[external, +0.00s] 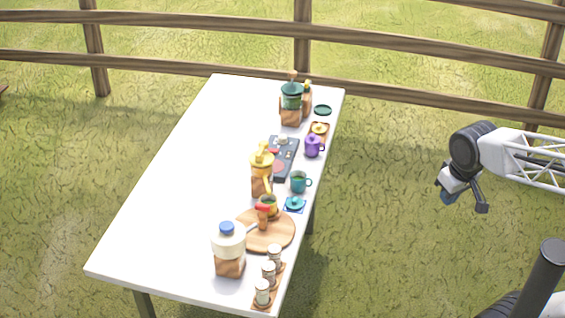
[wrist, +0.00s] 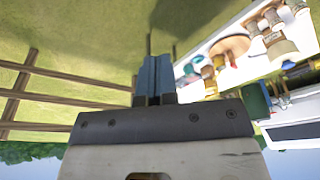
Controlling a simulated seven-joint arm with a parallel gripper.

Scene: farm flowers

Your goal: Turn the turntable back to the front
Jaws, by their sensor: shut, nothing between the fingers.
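The turntable is a round wooden disc (external: 280,232) near the front end of the white table in the external view. The wooden disc also shows in the wrist view (wrist: 236,43), to the right of my fingers. My gripper (external: 447,198) is off the table's right side, over the grass and well apart from the turntable. In the wrist view its two blue-grey fingers (wrist: 154,78) are together, with nothing between them.
A cream jar with a blue lid (external: 228,245) stands at the turntable's left edge. Several small jars (external: 268,272) stand in front. A teal mug (external: 299,182), teal-lidded piece (external: 295,204) and yellow grinder (external: 262,165) are behind. The table's left half is clear.

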